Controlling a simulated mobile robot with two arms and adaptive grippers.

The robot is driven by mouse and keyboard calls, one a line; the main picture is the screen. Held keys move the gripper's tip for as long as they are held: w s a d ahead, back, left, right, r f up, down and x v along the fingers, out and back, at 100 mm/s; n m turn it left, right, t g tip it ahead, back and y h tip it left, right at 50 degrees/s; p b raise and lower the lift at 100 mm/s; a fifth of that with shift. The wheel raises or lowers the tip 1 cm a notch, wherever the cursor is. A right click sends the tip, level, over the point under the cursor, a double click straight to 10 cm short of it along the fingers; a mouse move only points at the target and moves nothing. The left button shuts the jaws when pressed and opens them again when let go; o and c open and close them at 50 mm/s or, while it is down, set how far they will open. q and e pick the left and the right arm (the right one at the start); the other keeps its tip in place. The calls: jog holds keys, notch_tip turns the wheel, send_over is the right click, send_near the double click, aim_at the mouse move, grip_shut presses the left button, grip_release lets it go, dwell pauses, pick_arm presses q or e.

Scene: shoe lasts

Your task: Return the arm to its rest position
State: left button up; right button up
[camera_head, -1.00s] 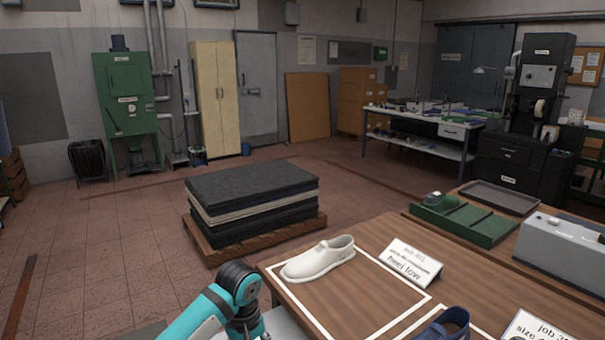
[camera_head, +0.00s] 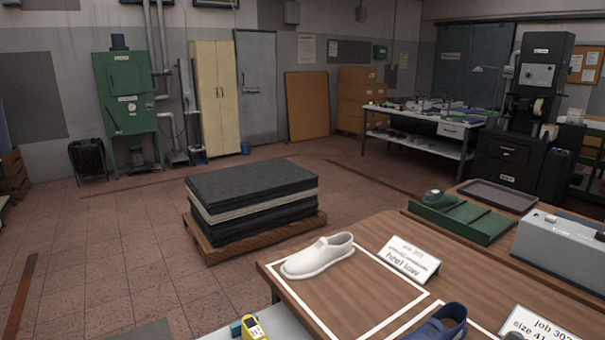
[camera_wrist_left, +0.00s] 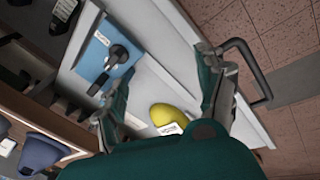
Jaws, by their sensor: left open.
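My left arm is out of the head view. In the left wrist view my left gripper (camera_wrist_left: 165,68) is open, its two dark green fingers spread wide with nothing held between them. A yellow last-like piece (camera_wrist_left: 172,115) with a white label lies on a pale surface (camera_wrist_left: 150,80) beyond the fingers. The piece also shows at the bottom edge of the head view (camera_head: 253,327). How far the gripper is from it cannot be told. My right gripper is in neither view.
A wooden table (camera_head: 375,240) carries a white shoe (camera_head: 318,257), a blue shoe (camera_head: 440,324), cards and a green tray (camera_head: 465,219). A blue block (camera_wrist_left: 105,55) with a dark object lies near the yellow piece. A black handle (camera_wrist_left: 262,80) sticks out at the pale surface's edge. A stacked pallet (camera_head: 255,203) stands behind.

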pick_arm(q)
jog(key=s+a+r+m+t+y, duration=0.1)
jog(key=s+a+m, duration=0.1)
jog(key=s+a, duration=0.5)
jog(key=s+a+m+t+y, duration=0.1)
jog(key=s+a, duration=0.3)
jog(key=s, duration=0.5)
notch_tip(320, 180, down, 26)
jog(key=s+g, duration=0.1)
jog(key=s, duration=0.1)
jog(key=s+a+f, duration=0.1)
jog(key=s+f, duration=0.7)
jog(key=s+a+f+g, duration=0.1)
jog(key=s+a+f, duration=0.1)
jog(key=s+f, duration=0.6)
jog(key=shift+s+a+m+g+y, duration=0.2)
jog(key=shift+a+m+g+y, duration=0.05)
jog(key=shift+m+g+y, duration=0.05)
